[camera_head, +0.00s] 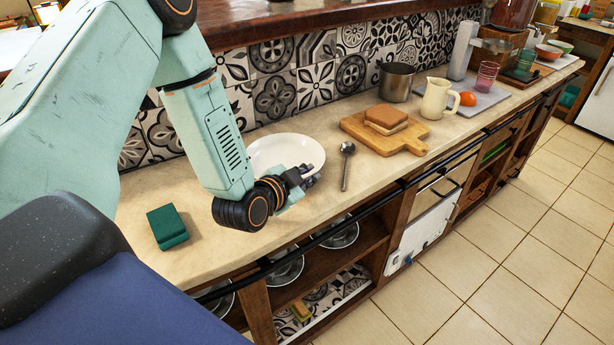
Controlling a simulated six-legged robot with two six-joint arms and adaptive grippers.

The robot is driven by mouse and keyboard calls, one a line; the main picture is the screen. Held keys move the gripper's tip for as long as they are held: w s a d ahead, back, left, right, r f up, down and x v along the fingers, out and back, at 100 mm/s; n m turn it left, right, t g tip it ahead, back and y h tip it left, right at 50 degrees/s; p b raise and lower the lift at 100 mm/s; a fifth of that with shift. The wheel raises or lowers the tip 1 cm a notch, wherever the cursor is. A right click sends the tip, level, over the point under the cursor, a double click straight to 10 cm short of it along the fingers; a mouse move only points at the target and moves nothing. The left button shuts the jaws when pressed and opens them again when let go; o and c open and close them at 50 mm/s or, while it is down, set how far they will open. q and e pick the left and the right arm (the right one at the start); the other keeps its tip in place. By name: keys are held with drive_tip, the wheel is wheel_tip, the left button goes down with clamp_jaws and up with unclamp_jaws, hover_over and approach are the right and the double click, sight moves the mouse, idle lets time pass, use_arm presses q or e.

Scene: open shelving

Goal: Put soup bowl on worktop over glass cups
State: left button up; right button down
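A white round dish (268,150), which may be the soup bowl, sits on the worktop (225,238) against the patterned tile wall. My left arm hides its left side. My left gripper (308,178) is at the dish's near right rim. Its dark fingers are small and partly hidden, so I cannot tell whether they are open, shut or touching the rim. Several shiny bowls (342,236) are on the open shelves under the worktop. A pinkish glass cup (487,76) stands far right on a grey board. My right gripper is not in view.
A spoon (346,168) lies right of the gripper. Beyond it are a cutting board (402,143) with bread, a metal pot (396,82), a cream jug (437,98) and an orange fruit (467,99). A green block (167,227) lies at left. A dark rail (330,236) runs along the front edge.

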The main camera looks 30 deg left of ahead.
use_arm(q)
drive_tip(key=o, duration=0.5)
drive_tip(key=shift+s+a+r, duration=0.1)
drive_tip(key=shift+s+a, duration=0.1)
drive_tip(key=shift+s, duration=0.1)
drive_tip(key=shift+w+d, duration=0.1)
drive_tip(key=shift+w, duration=0.05)
drive_tip(key=p+v, duration=0.4)
drive_tip(key=v, duration=0.8)
drive_tip(key=shift+p, duration=0.4)
